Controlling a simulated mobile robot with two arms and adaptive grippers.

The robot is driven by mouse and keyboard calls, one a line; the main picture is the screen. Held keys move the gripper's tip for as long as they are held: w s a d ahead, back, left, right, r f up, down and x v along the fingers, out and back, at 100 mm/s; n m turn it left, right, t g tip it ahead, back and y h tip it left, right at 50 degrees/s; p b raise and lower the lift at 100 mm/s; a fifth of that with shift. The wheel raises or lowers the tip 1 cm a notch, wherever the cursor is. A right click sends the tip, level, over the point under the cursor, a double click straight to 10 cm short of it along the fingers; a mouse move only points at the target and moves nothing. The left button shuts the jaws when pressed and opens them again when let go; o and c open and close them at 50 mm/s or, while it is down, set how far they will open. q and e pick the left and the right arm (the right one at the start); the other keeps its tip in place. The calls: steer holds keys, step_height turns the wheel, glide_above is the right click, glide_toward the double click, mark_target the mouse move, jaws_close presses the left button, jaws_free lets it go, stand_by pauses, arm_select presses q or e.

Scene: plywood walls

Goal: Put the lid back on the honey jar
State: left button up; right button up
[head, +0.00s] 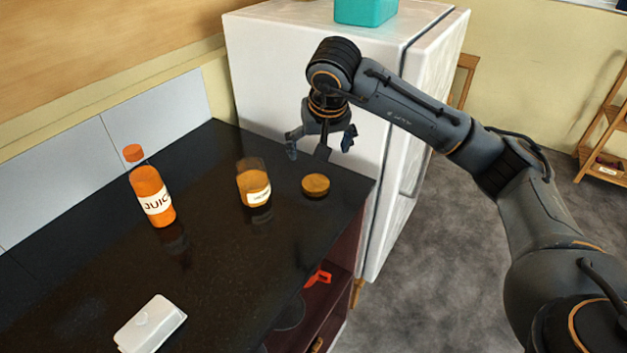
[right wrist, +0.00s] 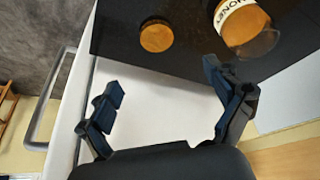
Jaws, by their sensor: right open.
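The honey jar (head: 254,186) stands upright and uncovered on the black counter, amber inside with a white label. The right wrist view shows it with "HONEY" on its label (right wrist: 240,22). The round golden-brown lid (head: 316,185) lies flat on the counter to the right of the jar, near the counter's edge. The lid also shows in the right wrist view (right wrist: 156,36). My right gripper (head: 320,146) is open and empty, pointing down above and behind the lid, apart from it. Its open fingers frame the lower part of the right wrist view (right wrist: 165,88). My left gripper is out of view.
An orange juice bottle (head: 153,197) stands on the counter left of the jar. A white butter dish (head: 152,325) lies at the front. A white fridge (head: 270,75) with a teal box (head: 366,11) on top stands behind the counter. The counter's middle is clear.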

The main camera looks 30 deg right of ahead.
steer(key=p, duration=0.1)
glide_above(315, 190)
steer(key=f, duration=0.7)
steer(key=shift+s, duration=0.2)
steer(key=shift+w+f, duration=0.25)
steer(key=shift+f, duration=0.35)
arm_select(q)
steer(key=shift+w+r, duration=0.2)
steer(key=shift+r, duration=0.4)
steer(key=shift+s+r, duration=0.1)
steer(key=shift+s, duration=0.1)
